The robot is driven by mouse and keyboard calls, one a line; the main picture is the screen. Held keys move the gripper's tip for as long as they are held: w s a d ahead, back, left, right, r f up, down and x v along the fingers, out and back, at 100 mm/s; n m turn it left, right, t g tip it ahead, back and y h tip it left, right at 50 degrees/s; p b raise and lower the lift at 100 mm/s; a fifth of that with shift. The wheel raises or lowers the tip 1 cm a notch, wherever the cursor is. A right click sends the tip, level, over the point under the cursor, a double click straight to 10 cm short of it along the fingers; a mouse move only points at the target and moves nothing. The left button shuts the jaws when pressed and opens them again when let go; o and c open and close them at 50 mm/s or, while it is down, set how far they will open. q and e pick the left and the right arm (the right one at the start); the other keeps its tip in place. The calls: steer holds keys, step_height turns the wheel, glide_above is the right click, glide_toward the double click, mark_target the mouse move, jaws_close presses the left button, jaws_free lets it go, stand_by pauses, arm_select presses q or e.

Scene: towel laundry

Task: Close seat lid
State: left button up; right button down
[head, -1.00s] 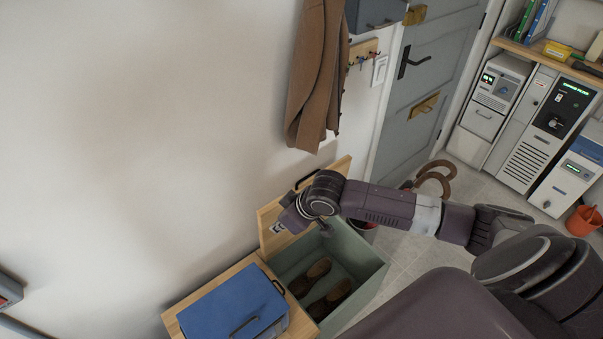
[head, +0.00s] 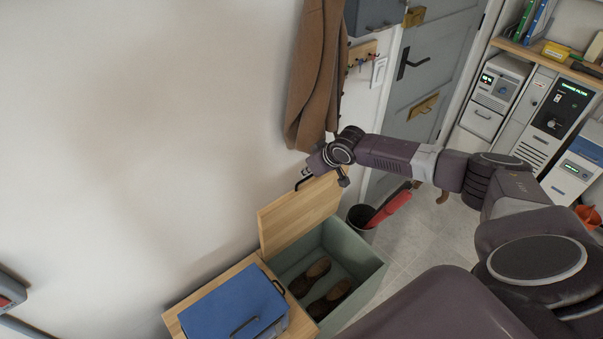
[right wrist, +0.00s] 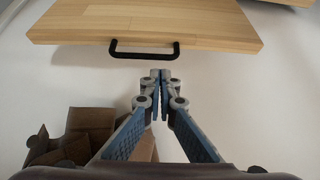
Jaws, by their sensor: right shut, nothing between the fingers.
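The wooden seat lid (head: 298,218) stands raised on its hinge side against the wall, above the open green storage box (head: 365,268). Its black handle (head: 303,181) is at the lid's upper edge. In the right wrist view the lid (right wrist: 150,22) and handle (right wrist: 144,54) are just beyond my fingertips. My right gripper (head: 309,171) is at the lid's upper edge, close to the handle; it also shows in the right wrist view (right wrist: 161,76), shut and empty. Contact with the lid cannot be told. My left gripper is not in view.
Brown shoes (head: 328,300) lie in the box. A blue case (head: 232,308) sits on the closed wooden top at left. A brown coat (head: 316,75) hangs just above my right gripper. A bin with a red item (head: 388,208) stands beyond the box.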

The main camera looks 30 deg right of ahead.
mark_target(301, 187)
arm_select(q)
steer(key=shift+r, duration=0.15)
arm_select(e)
steer(key=shift+x, duration=1.95)
steer(key=shift+s+f, duration=0.1)
